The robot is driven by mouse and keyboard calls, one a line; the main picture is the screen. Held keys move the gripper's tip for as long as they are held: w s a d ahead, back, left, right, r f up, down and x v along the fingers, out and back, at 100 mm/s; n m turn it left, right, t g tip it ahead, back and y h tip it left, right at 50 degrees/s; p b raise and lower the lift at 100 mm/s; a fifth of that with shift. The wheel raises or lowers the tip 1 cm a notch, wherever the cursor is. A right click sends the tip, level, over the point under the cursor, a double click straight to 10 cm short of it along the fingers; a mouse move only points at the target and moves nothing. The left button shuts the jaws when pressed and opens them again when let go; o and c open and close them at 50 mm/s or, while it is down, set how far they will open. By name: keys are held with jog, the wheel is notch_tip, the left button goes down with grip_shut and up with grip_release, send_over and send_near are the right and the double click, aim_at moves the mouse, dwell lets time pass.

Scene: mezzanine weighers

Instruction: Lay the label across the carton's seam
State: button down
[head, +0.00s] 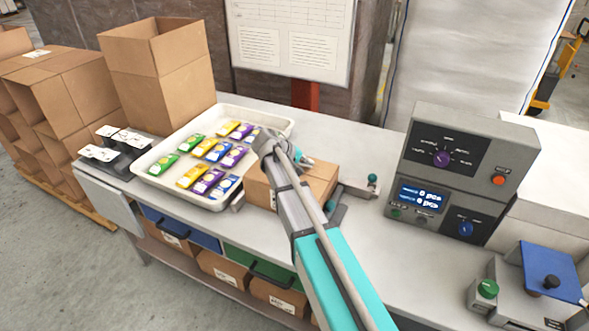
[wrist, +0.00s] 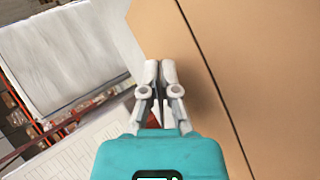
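The closed brown carton (head: 322,181) lies on the bench, partly hidden behind my arm. In the wrist view the carton (wrist: 270,60) fills the right side, with its dark straight seam (wrist: 213,85) running down across it. My gripper (head: 303,160) is at the carton's top in the head view. In the wrist view its two pale fingers (wrist: 159,68) are together, left of the seam; I cannot tell whether they touch the carton. No label shows clearly between them. White label-like pieces (head: 132,140) with dark marks sit on a grey stand at the bench's left end.
A pale tray (head: 268,114) of colourful packets stands left of the carton. A tall open box (head: 160,75) is behind it. Bare bench (head: 365,240) lies in front of the unit.

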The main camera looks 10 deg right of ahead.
jog(key=c, duration=1.4)
grip_release()
jog(key=shift+f, duration=0.1)
jog(key=c, duration=1)
grip_release()
jog(key=shift+o, duration=0.2)
jog(key=shift+a, duration=0.1)
jog(key=shift+p+v, duration=2.1)
jog(key=shift+v, duration=1)
jog(key=shift+p+v, duration=0.45)
jog(key=shift+v, duration=0.4)
